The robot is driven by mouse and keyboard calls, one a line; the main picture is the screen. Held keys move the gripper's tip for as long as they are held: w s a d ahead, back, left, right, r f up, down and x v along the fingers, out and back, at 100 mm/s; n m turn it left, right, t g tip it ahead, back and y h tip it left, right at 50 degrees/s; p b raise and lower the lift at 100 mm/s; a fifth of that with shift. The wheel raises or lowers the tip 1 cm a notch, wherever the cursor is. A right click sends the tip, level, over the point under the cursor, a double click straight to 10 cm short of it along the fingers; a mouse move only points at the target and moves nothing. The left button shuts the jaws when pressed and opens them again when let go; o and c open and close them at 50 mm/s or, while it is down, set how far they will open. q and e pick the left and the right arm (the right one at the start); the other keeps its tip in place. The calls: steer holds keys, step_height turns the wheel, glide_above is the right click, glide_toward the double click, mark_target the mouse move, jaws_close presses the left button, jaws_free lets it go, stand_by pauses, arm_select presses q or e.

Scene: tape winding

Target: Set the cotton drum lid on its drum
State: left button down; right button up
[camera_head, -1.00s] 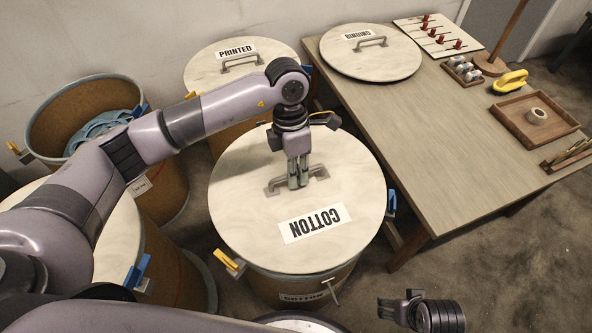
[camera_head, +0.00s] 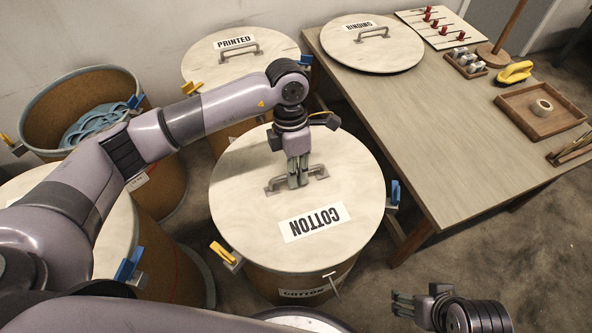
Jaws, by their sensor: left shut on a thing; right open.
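The cotton lid (camera_head: 345,185) is a pale round disc with an upside-down COTTON label and a grey bar handle (camera_head: 318,171). It lies over the top of the cotton drum (camera_head: 270,287), a brown drum with a COTTON label on its front. The lid looks level and roughly centred; whether it is fully seated cannot be told from above. My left gripper (camera_head: 298,183) points down and is shut on the lid's handle. My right gripper (camera_head: 397,304) is open and empty, low at the right of the drum.
A yellow clamp (camera_head: 222,253) and a blue clamp (camera_head: 395,192) sit at the drum's sides. The wooden table (camera_head: 440,130) on the right holds the BINDING lid (camera_head: 400,50) and a tray (camera_head: 510,105). The lidded PRINTED drum (camera_head: 205,65) stands behind; an open drum (camera_head: 60,90) stands left.

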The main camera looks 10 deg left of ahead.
arm_select(q)
steer(key=c, duration=1.6)
jaws_free()
steer(key=shift+c, duration=0.2)
steer(key=shift+f, duration=0.1)
steer(key=v, duration=1.2)
steer(key=shift+s+d, duration=0.1)
steer(key=shift+d, duration=0.05)
